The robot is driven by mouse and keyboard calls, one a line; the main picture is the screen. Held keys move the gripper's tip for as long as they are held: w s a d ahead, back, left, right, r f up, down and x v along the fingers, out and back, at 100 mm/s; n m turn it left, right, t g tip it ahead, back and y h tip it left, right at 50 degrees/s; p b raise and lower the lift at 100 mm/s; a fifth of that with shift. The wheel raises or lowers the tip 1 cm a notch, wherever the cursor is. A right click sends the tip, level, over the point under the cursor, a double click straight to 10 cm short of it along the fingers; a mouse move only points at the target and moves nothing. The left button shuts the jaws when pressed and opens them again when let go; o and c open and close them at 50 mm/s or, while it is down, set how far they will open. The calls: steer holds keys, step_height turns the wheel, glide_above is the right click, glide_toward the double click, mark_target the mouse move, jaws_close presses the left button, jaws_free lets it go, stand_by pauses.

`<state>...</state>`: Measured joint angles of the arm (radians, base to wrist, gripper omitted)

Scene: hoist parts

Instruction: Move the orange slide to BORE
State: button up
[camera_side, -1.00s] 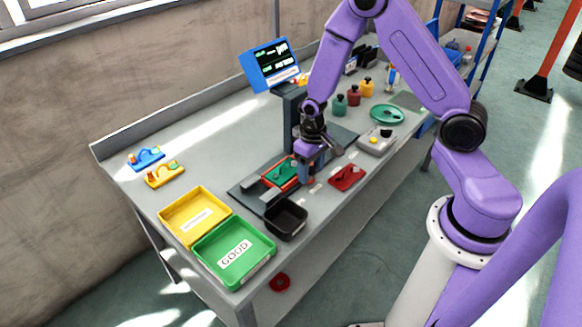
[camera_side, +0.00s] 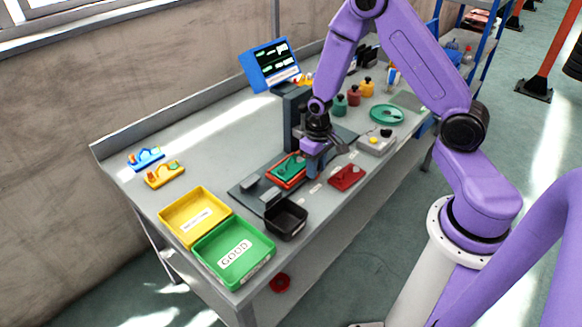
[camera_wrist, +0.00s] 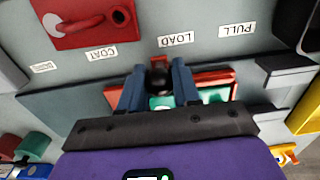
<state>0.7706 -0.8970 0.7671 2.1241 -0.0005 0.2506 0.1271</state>
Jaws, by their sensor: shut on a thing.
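The orange slide (camera_side: 281,183) sits on the dark track plate on the bench, carrying a green part (camera_side: 289,166). In the wrist view the orange slide (camera_wrist: 221,92) shows behind my fingers, with part of the green part (camera_wrist: 160,102). My gripper (camera_side: 314,170) is down at the slide's right end. In the wrist view my gripper (camera_wrist: 159,82) is shut on the slide's dark knob (camera_wrist: 160,78), one blue finger on each side. The labels LOAD (camera_wrist: 176,39), COAT (camera_wrist: 97,50) and PULL (camera_wrist: 237,30) lie along the track; a farther label (camera_wrist: 44,66) is too small to read.
A red part (camera_side: 347,178) lies in front of the track. A black bin (camera_side: 286,219), a green GOOD tray (camera_side: 234,268) and a yellow tray (camera_side: 222,205) stand at the left. A grey post (camera_side: 294,115) rises behind the track. A grey button box (camera_side: 376,141) stands at the right.

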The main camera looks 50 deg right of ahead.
steer(key=d, duration=1.7)
steer(key=shift+d, duration=0.35)
steer(key=o, duration=0.8)
steer(key=shift+c, duration=0.2)
step_height(320, 180, up, 9)
steer(key=shift+r, duration=0.1)
